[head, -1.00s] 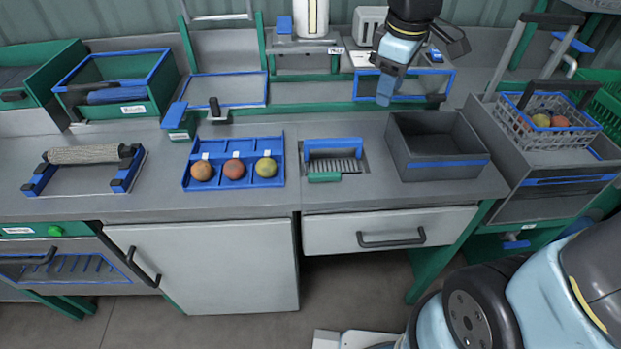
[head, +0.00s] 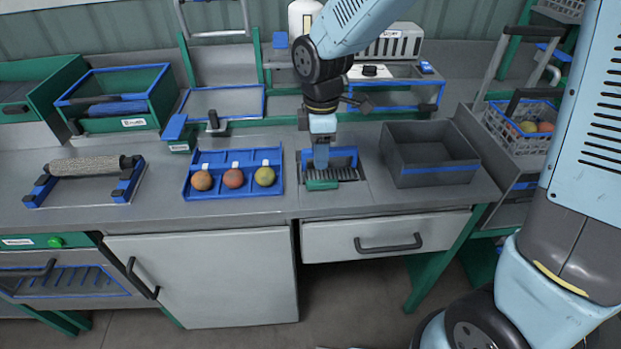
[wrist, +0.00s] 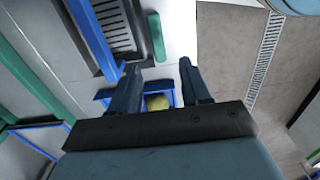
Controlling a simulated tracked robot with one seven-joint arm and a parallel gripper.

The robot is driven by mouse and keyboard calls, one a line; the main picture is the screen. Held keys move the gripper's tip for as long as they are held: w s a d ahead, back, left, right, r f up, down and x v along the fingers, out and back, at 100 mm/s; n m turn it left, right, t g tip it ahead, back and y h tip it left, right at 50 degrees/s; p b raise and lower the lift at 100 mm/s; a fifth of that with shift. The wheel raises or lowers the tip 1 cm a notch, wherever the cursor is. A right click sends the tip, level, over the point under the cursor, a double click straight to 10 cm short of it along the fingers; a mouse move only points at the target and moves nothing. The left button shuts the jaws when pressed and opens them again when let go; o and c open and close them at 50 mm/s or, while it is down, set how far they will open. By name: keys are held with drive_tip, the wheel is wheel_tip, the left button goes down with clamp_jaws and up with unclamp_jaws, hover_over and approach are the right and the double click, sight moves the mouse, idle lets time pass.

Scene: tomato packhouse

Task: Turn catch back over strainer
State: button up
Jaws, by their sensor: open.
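The strainer, a dark slotted grate (head: 345,174), is set into the counter; part of it shows at the upper left in the wrist view (wrist: 116,28). A blue hoop (head: 345,153) stands along its back edge, partly behind my gripper. A green bar (head: 322,185) lies at its front left edge and shows in the wrist view (wrist: 156,38). I cannot tell for sure which of these is the catch. My gripper (head: 321,165) points down close above the left part of the strainer. In the wrist view its fingers (wrist: 158,64) are apart with nothing between them.
A blue tray (head: 190,189) with three fruits is just left of the strainer. A deep grey bin (head: 438,175) stands to the right. A shelf with a blue-framed opening (head: 440,97) is behind. A grey drawer (head: 345,238) is below the counter.

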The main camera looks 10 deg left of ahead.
sight(319, 183)
wheel_tip(319, 183, down, 9)
drive_tip(key=shift+f, duration=0.1)
idle(0.3)
drive_tip(key=shift+c, duration=0.3)
